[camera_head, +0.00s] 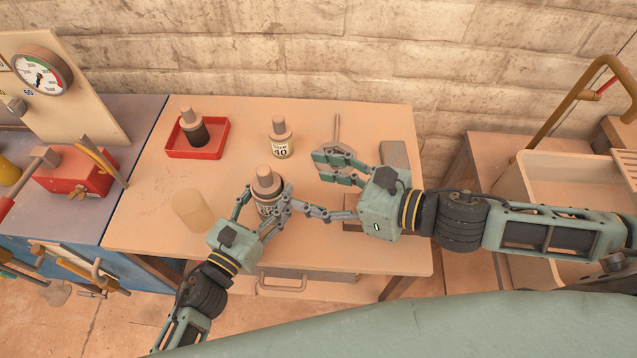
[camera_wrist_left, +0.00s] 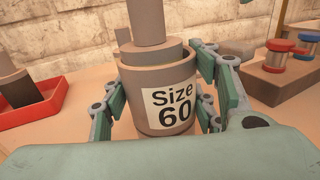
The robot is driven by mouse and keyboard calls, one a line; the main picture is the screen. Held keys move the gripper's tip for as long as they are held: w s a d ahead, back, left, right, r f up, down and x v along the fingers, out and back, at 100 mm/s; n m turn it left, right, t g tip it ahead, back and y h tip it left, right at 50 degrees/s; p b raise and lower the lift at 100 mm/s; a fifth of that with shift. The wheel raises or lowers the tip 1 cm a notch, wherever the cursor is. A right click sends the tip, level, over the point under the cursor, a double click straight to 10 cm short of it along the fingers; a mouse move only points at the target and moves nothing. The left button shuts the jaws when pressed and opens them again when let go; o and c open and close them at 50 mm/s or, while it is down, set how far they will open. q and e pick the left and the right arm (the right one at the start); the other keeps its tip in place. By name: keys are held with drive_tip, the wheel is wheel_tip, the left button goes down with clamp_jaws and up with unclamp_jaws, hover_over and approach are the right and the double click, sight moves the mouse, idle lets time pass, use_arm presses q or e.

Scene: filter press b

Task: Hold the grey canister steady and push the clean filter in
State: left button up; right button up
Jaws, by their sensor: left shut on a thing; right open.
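The grey canister (camera_head: 265,208), labelled "Size 60", stands upright on the workbench. My left gripper (camera_head: 264,205) is shut around its sides; the label faces the left wrist camera, where the canister (camera_wrist_left: 150,105) fills the middle. A grey-brown stepped filter (camera_wrist_left: 148,50) with a thick round stem sits in the canister's open top, its upper part standing above the rim. The filter's stem (camera_head: 265,178) also shows in the head view. How deep it sits is hidden. My right gripper (camera_head: 306,181) is open and empty just right of the canister, one finger close to it.
A red tray (camera_head: 221,150) holds a dark filter with a stem. A "Size 40" canister (camera_head: 281,148) stands behind. A grey block (camera_head: 394,156) lies at the right. A red-and-blue spool stand (camera_wrist_left: 275,85) shows in the wrist view.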

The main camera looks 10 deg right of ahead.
idle(0.3)
use_arm(q)
drive_tip(key=o, duration=1.5)
drive_tip(key=shift+o, duration=0.2)
